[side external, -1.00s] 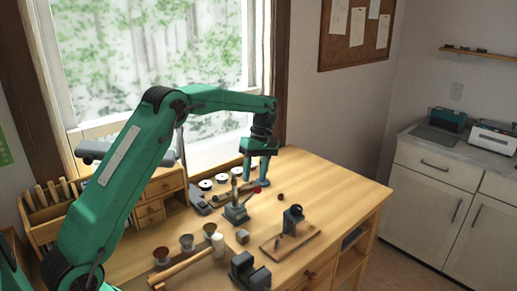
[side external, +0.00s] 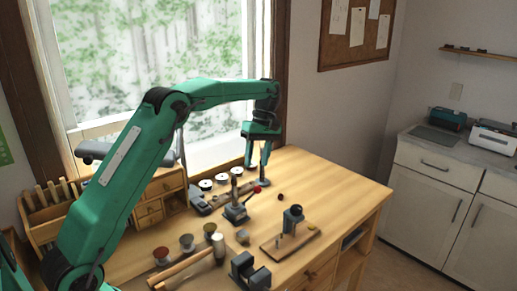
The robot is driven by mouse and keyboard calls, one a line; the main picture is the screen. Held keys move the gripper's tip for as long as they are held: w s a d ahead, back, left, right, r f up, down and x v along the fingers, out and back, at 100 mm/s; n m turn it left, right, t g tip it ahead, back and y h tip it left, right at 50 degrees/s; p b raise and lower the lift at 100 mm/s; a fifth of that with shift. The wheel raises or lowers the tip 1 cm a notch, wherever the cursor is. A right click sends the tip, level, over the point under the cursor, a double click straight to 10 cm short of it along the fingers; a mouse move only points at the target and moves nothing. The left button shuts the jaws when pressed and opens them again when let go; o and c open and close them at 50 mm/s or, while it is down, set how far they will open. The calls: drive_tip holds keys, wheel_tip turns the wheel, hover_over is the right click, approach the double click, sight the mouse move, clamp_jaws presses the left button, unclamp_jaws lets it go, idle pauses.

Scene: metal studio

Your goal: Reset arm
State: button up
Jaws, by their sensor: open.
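My green arm reaches over the wooden workbench (side external: 335,182) from the left. My gripper (side external: 257,165) points down near the back of the bench, in front of the window. Its two fingers are apart, with nothing seen between them. A small round grey-blue piece (side external: 263,182) lies on the bench just under the gripper. I cannot tell whether a fingertip touches it.
A small vise (side external: 236,213) with a red-tipped part stands close in front of the gripper. A wooden board with a dark device (side external: 292,220), small cups (side external: 187,243), a mallet (side external: 190,269) and a dark block (side external: 249,272) crowd the front. The bench's right side is clear.

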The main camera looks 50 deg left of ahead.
drive_tip(key=s+d+r+m+t, duration=0.25)
drive_tip(key=s+r+m, duration=0.2)
drive_tip(key=s, duration=0.25)
drive_tip(key=s+d+r+m+t, duration=0.2)
drive_tip(key=s+d+r+m, duration=0.15)
drive_tip(key=s+r, duration=0.25)
drive_tip(key=s+d+f+m+t, duration=0.2)
drive_tip(key=s+m, duration=0.2)
drive_tip(key=s, duration=0.4)
drive_tip(key=s+d+f+m+t, duration=0.2)
drive_tip(key=s+d+f+m, duration=0.1)
drive_tip(key=s, duration=0.6)
drive_tip(key=shift+s+d+m+y, duration=0.2)
drive_tip(key=shift+s+m+y, duration=0.1)
drive_tip(key=shift+m, duration=0.4)
